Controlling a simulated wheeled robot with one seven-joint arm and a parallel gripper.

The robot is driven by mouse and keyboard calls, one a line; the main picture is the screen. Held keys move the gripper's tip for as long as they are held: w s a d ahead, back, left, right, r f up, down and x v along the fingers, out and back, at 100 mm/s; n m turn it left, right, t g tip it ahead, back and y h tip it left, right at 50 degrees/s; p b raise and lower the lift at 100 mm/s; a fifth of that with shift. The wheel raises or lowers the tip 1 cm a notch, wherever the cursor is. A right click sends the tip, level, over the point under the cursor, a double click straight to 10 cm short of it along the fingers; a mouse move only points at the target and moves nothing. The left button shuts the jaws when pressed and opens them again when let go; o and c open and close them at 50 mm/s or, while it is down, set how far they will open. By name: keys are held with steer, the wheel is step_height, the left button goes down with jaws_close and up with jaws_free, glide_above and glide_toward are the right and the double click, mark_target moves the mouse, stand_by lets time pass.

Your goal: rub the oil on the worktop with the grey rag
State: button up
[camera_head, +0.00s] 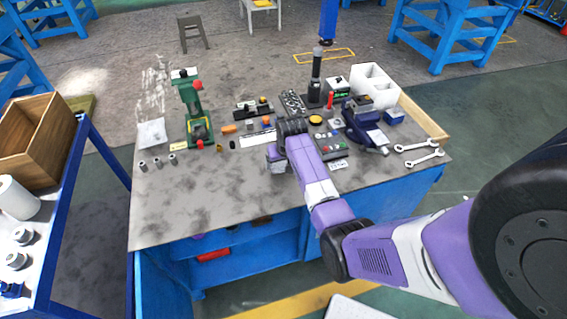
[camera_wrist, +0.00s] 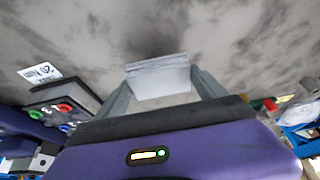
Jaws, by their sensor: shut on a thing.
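The grey rag (camera_wrist: 158,76) is a pale grey folded piece between the two fingers of my gripper (camera_wrist: 162,88) in the wrist view. My gripper is shut on it. In the head view my gripper (camera_head: 276,157) is over the middle of the worktop (camera_head: 235,190), and the arm hides much of it. I cannot tell whether the rag touches the worktop. Dark smudges mark the grey worktop, with darker patches at the front left (camera_head: 172,217). I cannot tell which of them is the oil.
A green and red tool stand (camera_head: 190,110) and several metal cylinders (camera_head: 158,162) stand at the left. Small parts crowd the back. The front left worktop is clear.

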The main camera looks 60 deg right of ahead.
steer(key=shift+r+p, duration=1.55)
steer(key=shift+r, duration=0.7)
steer(key=shift+w, duration=0.1)
